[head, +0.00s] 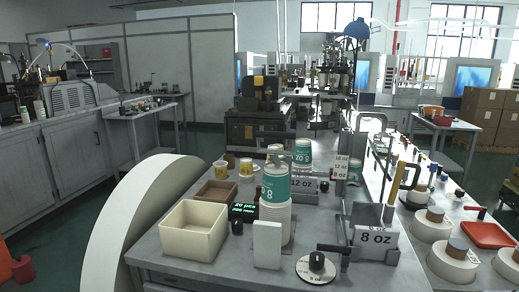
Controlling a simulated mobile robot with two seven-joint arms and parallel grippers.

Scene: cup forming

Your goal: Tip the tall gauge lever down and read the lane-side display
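A small black display (243,211) with green text stands on the grey table, between the cream bin and the cup stack. Its top line looks like "20 pcs"; the lower line is too small to read surely. A tall upright lever-like part with a yellow handle (398,178) rises behind the "8 OZ" block (375,238); I cannot tell for sure that it is the gauge lever. A stack of white cups with a teal "8" sleeve (277,186) stands right of the display. Neither of my grippers shows.
An open cream bin (194,231) and a brown tray (216,191) sit at the table's left. A white block (267,244) and a round dial with a black knob (316,262) are near the front edge. White rolls (452,262) crowd the right.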

